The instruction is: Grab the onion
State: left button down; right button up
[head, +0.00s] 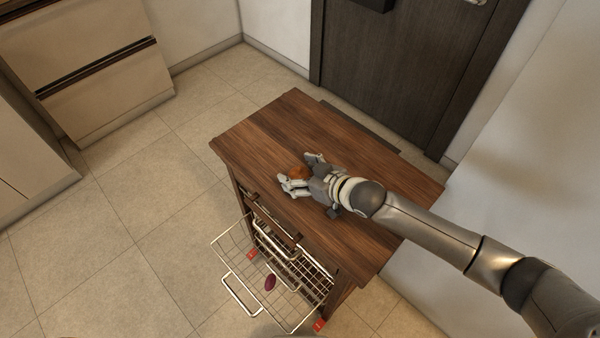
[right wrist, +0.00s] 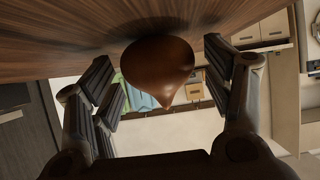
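The onion (head: 298,173) is brown-orange and lies on the wooden top of the cart (head: 290,125). In the right wrist view the onion (right wrist: 158,70) sits between the two fingers, its pointed tip toward the camera, with a gap on both sides. My right gripper (head: 300,172) is open around the onion, low over the cart top. In the wrist view its fingers (right wrist: 160,90) stand wide apart. My left gripper is not in view.
A wire basket (head: 233,250) is pulled out from the cart's front, with a dark red item (head: 270,282) in it. A dark door (head: 400,65) and a wall (head: 530,150) stand behind and right. The tiled floor (head: 150,200) at left is clear.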

jog(key=c, duration=0.9)
jog(key=shift+c, duration=0.2)
jog(key=shift+r, duration=0.1)
